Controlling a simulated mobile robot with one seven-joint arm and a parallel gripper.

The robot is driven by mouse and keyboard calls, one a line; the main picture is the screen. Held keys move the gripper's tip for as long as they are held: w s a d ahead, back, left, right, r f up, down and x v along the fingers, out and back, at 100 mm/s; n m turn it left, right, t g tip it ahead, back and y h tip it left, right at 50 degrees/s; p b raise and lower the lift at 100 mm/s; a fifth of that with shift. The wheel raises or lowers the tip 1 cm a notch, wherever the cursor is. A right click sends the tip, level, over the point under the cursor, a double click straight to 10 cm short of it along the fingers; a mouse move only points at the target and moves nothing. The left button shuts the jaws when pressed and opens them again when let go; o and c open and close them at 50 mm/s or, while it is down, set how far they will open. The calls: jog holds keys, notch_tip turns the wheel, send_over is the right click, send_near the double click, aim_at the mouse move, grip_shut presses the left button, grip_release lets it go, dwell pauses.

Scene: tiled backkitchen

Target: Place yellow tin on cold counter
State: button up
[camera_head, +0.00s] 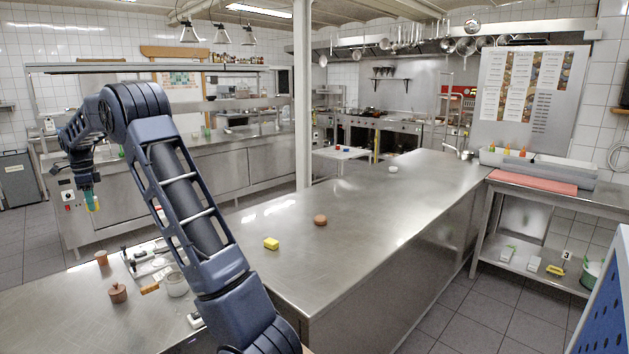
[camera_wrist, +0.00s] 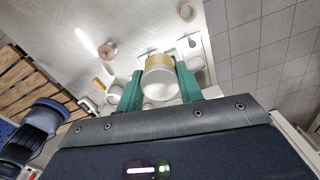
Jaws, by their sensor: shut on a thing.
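My gripper (camera_head: 90,201) hangs from the raised arm at the left in the head view, its teal fingers pointing down. In the wrist view my gripper (camera_wrist: 159,70) is shut on the yellow tin (camera_wrist: 159,62), with one green finger on each side. The tin has a yellow band and a pale end facing the wrist camera. In the head view it is small and mostly hidden by the fingers. Steel counters stand at the back left (camera_head: 240,166) and in the middle (camera_head: 365,215). No label tells which is the cold counter.
A yellow block (camera_head: 271,243), a brown round object (camera_head: 320,220) and a white bowl (camera_head: 393,169) stand on the middle counter, with much bare steel between them.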

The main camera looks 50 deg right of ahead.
jog(key=w+d+f+m, duration=0.1)
jog(key=d+m, duration=0.4)
jog(key=d, duration=1.2)
jog(key=m, duration=1.3)
send_over(260, 232)
notch_tip(260, 232, down, 4)
notch_tip(260, 232, down, 20)
jog(key=shift+w+f, duration=0.1)
jog(key=shift+f, duration=0.05)
jog(key=o, duration=1)
jog(key=shift+f, duration=0.1)
jog(key=shift+c, duration=0.2)
jog(key=shift+o, duration=0.2)
